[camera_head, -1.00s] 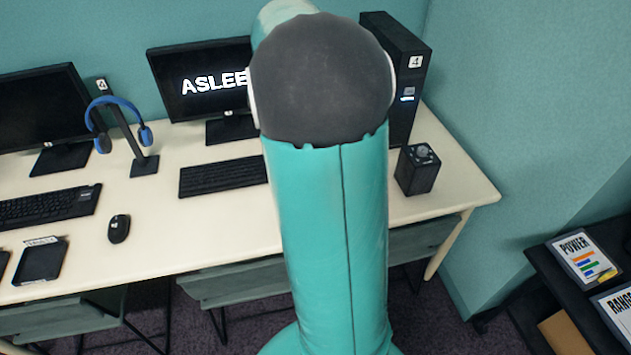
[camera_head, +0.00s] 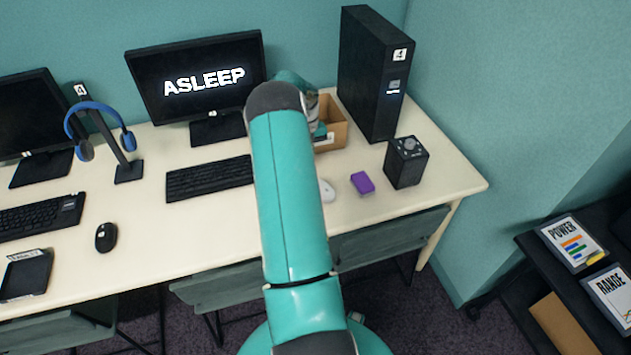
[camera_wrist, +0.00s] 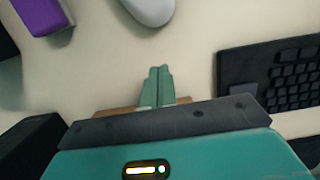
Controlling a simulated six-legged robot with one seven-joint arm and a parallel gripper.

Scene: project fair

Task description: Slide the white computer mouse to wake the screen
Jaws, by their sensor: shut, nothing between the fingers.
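The white computer mouse (camera_head: 326,191) lies on the pale desk, mostly hidden behind my arm in the head view. In the wrist view the mouse (camera_wrist: 150,8) is cut off by the top edge. My gripper (camera_wrist: 159,72) shows there with its two green fingers together and empty, apart from the mouse and pointing toward it. The screen (camera_head: 196,78) at the back of the desk reads ASLEEP. In the head view my arm hides the gripper's fingertips.
A purple block (camera_head: 362,183) lies right of the mouse, with a black knobbed box (camera_head: 407,162) beyond it. A cardboard box (camera_head: 335,125) and black tower (camera_head: 372,75) stand behind. A black keyboard (camera_head: 209,178) is left of my arm. A black mouse (camera_head: 106,237) lies further left.

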